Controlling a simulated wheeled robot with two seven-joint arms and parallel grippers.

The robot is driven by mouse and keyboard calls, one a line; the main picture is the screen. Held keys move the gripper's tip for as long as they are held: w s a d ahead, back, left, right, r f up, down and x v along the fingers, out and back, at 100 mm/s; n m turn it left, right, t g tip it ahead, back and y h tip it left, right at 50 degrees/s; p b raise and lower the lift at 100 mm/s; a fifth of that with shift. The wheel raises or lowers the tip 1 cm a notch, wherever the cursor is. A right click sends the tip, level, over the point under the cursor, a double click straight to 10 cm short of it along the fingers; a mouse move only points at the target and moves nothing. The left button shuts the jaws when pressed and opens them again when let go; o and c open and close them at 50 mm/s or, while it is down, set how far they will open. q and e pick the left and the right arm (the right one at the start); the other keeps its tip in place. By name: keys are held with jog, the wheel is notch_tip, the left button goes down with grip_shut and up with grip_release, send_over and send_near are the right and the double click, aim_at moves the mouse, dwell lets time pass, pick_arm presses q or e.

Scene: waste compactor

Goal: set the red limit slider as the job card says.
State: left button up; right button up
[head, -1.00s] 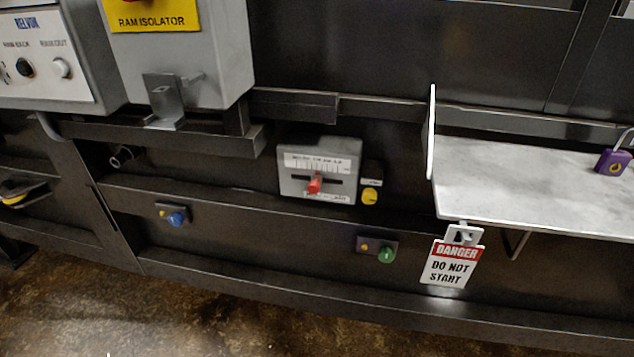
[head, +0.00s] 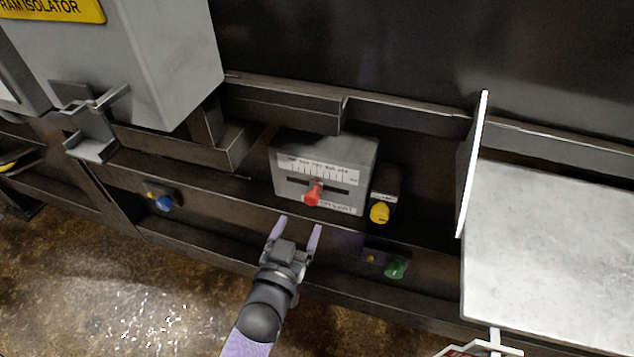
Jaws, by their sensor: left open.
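The red limit slider (head: 313,194) sits in a horizontal slot on a grey box (head: 281,161), near the middle of the slot. A white scale strip with tick marks runs above the slot; its print is too small to read. My left gripper (head: 298,225) is open and empty, below the box and slightly left of the slider, with its fingers pointing up toward it. It is apart from the slider. My right gripper is not in view. I see no job card that I can identify.
A yellow knob (head: 379,212) is just right of the slider box. A green knob (head: 396,268) is lower right, a blue knob (head: 164,203) at left. A grey shelf (head: 560,260) with an upright white edge plate (head: 473,165) is at right. The isolator box (head: 165,60) is upper left.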

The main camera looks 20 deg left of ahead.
aim_at(310, 202)
pick_arm(q)
jog(key=w+b, duration=0.1)
jog(key=w, duration=0.2)
jog(key=w+b, duration=0.1)
jog(key=w, duration=0.3)
jog(key=shift+d+f, duration=0.1)
jog(key=shift+f, duration=0.1)
jog(key=shift+w+r, duration=0.15)
jog(key=shift+w, duration=0.35)
grip_shut()
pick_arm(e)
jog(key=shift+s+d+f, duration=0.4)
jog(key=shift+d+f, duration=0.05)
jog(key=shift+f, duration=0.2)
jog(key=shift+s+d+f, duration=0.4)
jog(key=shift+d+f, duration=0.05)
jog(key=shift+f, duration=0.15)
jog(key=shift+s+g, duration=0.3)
